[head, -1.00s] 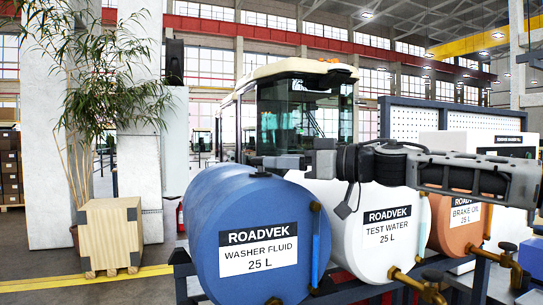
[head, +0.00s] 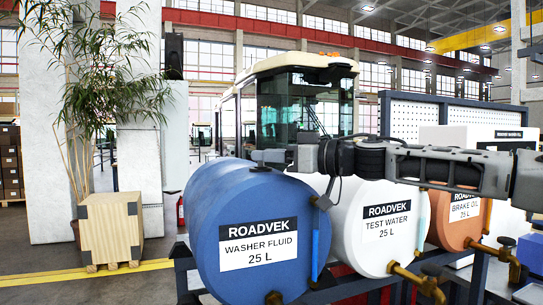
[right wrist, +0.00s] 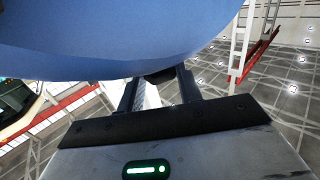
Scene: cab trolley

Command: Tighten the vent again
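The blue washer fluid drum (head: 205,220) lies on its side in a dark rack, its labelled end towards me. A small dark fitting, apparently the vent (head: 262,168), sits on its top. My right gripper (head: 265,157) reaches in from the right, its tips over the top of the drum at the fitting. In the right wrist view, the two fingers (right wrist: 160,84) stand apart with the dark fitting (right wrist: 160,76) between their tips, against the blue drum (right wrist: 110,40). Whether they press on it cannot be told. My left gripper is out of view.
A white test water drum (head: 375,247) and an orange brake oil drum (head: 455,232) lie to the right, with brass taps (head: 420,283) in front. A cab (head: 300,105) stands behind. A wooden crate (head: 110,230) and a plant (head: 85,95) stand at left.

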